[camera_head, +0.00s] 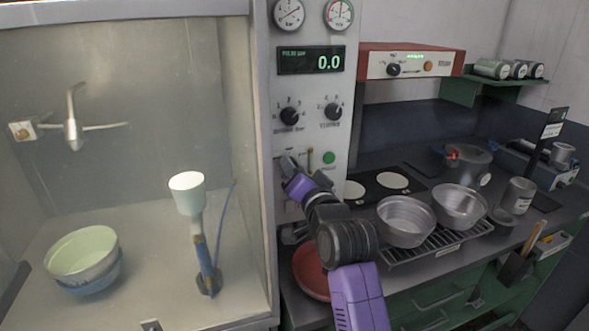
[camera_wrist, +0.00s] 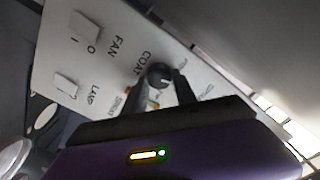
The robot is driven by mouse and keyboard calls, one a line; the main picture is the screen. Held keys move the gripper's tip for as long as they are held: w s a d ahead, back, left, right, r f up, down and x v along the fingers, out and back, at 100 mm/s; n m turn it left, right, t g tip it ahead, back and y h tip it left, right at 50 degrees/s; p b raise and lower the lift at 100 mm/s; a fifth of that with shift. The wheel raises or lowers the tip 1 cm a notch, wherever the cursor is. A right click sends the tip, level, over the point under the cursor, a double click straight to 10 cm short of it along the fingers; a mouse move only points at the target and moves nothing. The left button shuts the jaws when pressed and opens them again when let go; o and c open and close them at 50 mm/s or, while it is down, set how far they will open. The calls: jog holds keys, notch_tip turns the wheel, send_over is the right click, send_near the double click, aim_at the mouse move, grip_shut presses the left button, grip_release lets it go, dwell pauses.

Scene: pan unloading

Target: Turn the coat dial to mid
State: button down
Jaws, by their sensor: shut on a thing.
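The coat dial (camera_wrist: 160,75) is a small round black knob with a light pointer mark, on a pale panel (camera_wrist: 115,62) lettered COAT. My gripper (camera_wrist: 161,94) has a dark finger on either side of the dial and is shut on it. The small words around the dial are too blurred to read surely, so its setting cannot be told. In the head view my gripper (camera_head: 289,163) is at the lower part of the grey control column (camera_head: 309,100). There the dial is hidden by my gripper and arm.
FAN (camera_wrist: 84,26) and LAMP (camera_wrist: 67,85) switches sit beside the dial. A green button (camera_head: 328,157) is close right of my gripper. Left is a booth with a stacked bowl (camera_head: 85,250) and spray cup (camera_head: 187,193). Metal pans (camera_head: 405,222) sit on a rack at right.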

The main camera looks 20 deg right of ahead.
jog(key=shift+f+m, duration=0.1)
jog(key=shift+m, duration=1.5)
jog(key=c, duration=1)
grip_release()
jog(key=shift+s+b, duration=0.55)
jog(key=shift+s, duration=3.35)
